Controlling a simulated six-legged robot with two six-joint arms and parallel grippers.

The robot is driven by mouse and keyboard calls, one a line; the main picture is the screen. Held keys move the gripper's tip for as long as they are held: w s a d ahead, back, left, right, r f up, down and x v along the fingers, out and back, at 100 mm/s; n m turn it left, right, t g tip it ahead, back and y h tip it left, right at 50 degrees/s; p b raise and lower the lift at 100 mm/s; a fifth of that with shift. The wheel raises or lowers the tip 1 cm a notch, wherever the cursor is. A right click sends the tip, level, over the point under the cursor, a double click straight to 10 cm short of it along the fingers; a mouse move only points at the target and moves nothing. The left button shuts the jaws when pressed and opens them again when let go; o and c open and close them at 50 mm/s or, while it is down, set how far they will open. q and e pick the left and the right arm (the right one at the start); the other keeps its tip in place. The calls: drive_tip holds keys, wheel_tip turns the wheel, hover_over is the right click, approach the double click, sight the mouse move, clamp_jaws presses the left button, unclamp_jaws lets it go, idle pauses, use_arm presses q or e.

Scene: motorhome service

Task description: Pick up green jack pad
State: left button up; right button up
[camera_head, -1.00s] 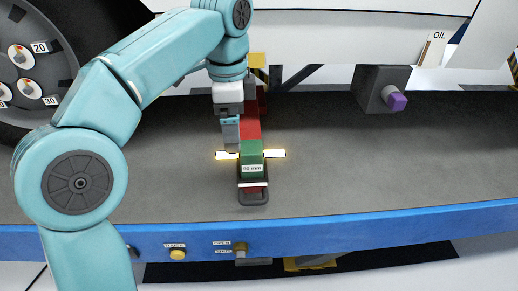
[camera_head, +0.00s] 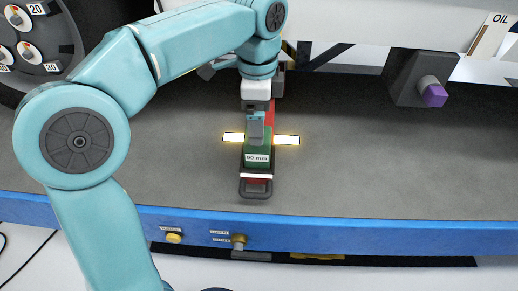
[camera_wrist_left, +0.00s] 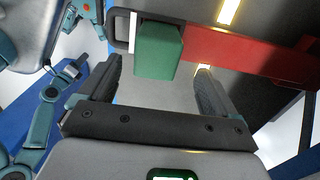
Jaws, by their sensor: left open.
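The green jack pad (camera_head: 257,156) is a small green block with a white "90 mm" label. It sits on a red bar (camera_head: 269,115) with a dark loop handle at its near end. My left gripper (camera_head: 256,132) is above the pad's far part in the head view and partly covers it. In the left wrist view, the green pad (camera_wrist_left: 158,50) is beyond the open fingertips of my left gripper (camera_wrist_left: 158,75), in line with the gap. The fingers are empty, and I cannot tell if they touch the pad. My right gripper is not in view.
Two glowing strips (camera_head: 286,140) flank the pad. A dark grey box with a purple knob (camera_head: 434,95) stands at the right. A blue rail (camera_head: 370,232) with a yellow button (camera_head: 174,238) runs along the near edge.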

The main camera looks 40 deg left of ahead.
sight(255, 157)
use_arm(q)
drive_tip(key=f, duration=0.2)
drive_tip(key=shift+d+f, duration=0.2)
drive_tip(key=shift+f, duration=0.2)
drive_tip(key=shift+s+a+f, duration=0.1)
drive_tip(key=shift+a+f, duration=0.05)
drive_tip(key=shift+f, duration=0.5)
wheel_tip(255, 157, down, 4)
drive_tip(key=shift+s+r+b, duration=0.1)
drive_tip(key=shift+s+b, duration=0.05)
drive_tip(key=shift+b, duration=0.3)
drive_tip(key=shift+f, duration=0.35)
drive_tip(key=shift+r, duration=0.1)
drive_tip(key=shift+c, duration=0.6)
drive_tip(key=c, duration=1)
drive_tip(key=shift+c, duration=0.5)
drive_tip(key=shift+r, duration=0.1)
